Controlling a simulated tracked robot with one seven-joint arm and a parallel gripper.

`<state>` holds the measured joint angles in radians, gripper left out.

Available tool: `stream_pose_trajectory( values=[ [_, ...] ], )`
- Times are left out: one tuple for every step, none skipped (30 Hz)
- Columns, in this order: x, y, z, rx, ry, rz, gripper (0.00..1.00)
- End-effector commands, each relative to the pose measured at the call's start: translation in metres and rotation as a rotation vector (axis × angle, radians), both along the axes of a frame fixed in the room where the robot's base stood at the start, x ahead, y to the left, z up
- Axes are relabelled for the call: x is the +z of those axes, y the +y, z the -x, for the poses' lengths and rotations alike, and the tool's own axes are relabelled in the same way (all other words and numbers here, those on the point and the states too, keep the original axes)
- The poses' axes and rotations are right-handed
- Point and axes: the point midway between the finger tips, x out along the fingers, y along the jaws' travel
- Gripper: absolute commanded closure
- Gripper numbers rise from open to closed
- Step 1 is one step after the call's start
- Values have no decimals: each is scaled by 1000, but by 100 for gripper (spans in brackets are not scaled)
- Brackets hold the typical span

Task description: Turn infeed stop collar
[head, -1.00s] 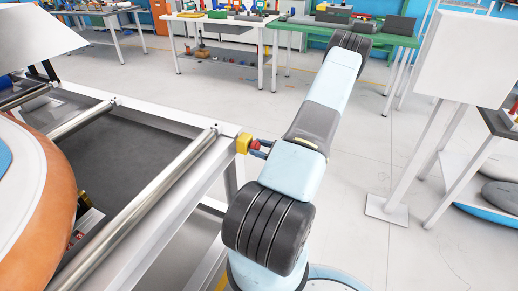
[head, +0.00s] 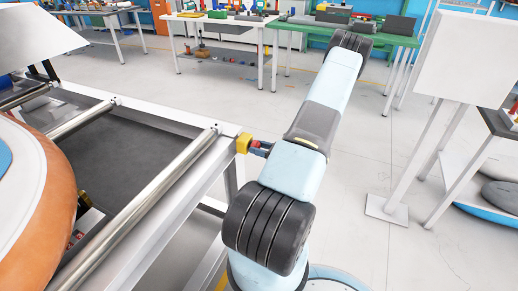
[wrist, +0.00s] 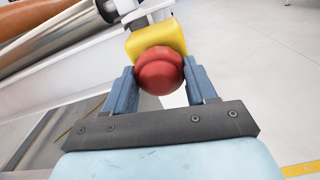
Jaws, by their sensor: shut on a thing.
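The stop collar is a round red knob (wrist: 159,72) on a yellow housing (wrist: 156,38).
The roller frame (head: 170,212) with steel rollers fills the left, with an orange and white board (head: 45,190) on it. A white panel on a stand (head: 465,60) is at the right. Workbenches (head: 215,20) stand at the back. The floor beyond my arm is clear.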

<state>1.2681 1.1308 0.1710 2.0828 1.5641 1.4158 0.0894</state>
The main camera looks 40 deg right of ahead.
Motion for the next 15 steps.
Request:
stream_pose_trajectory(
  values=[
    [0,-1,0,-2,12,-29,74],
    [0,-1,0,-2,20,-47,74],
    [0,-1,0,-2,29,-70,74],
    [0,-1,0,-2,36,-87,74],
    [0,-1,0,-2,43,-103,74],
    [0,-1,0,-2,51,-123,74],
    [0,-1,0,-2,57,-137,74],
    [0,-1,0,-2,62,-149,74],
    [0,-1,0,-2,68,-164,74],
    [0,-1,0,-2,73,-174,74],
    [0,-1,0,-3,77,-185,74],
    [0,-1,0,-3,81,-195,74],
    [0,-1,0,-3,84,-202,74],
    [0,-1,0,-3,87,-209,74],
    [0,-1,0,-3,90,-215,74]
  ],
)
